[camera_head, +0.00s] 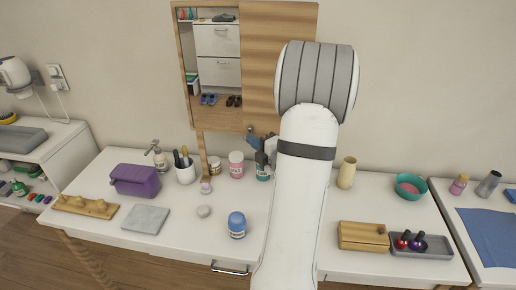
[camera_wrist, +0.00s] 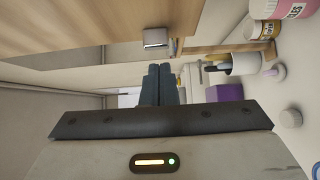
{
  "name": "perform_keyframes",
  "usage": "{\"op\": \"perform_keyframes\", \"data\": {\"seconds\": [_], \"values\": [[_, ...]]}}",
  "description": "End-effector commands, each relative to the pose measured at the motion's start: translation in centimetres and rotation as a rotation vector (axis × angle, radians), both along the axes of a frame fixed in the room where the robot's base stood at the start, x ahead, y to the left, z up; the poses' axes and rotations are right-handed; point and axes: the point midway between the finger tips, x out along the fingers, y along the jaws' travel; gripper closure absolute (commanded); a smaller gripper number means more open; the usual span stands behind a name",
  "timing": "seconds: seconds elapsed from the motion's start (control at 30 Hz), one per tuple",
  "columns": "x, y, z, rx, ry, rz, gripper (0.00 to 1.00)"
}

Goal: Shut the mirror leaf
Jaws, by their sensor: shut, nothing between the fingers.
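The mirror (camera_head: 212,35) stands at the back of the counter in a light wood frame, its glass reflecting a white cabinet and shoes. A plain wood panel (camera_head: 262,50), which looks like its leaf, covers the right part. I cannot tell the leaf's exact angle. In the wrist view a wood panel (camera_wrist: 110,25) fills the top, with a small metal fitting (camera_wrist: 155,38) at its lower edge. My gripper (camera_wrist: 160,68) is shut and empty, its dark fingertips just below that fitting; contact is unclear. In the head view my gripper (camera_head: 252,131) shows by the mirror's lower edge, partly hidden by my arm.
Below the mirror stand a brush cup (camera_head: 186,173), a pink jar (camera_head: 236,165) and a dark-topped bottle (camera_head: 262,170). A purple box (camera_head: 136,180) is left, a blue jar (camera_head: 237,225) in front. A wooden box (camera_head: 362,237) and teal bowl (camera_head: 411,186) are right.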

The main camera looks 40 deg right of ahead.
Motion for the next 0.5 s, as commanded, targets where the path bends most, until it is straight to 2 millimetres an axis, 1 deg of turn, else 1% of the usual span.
{"op": "perform_keyframes", "data": {"seconds": [0.03,0.2,0.5], "values": [[0.40,-0.38,0.07,0.000,0.000,0.001,1.00],[0.98,-0.96,0.03,0.000,0.000,0.002,1.00],[1.03,-0.97,-0.01,0.000,0.000,0.002,1.00]]}}
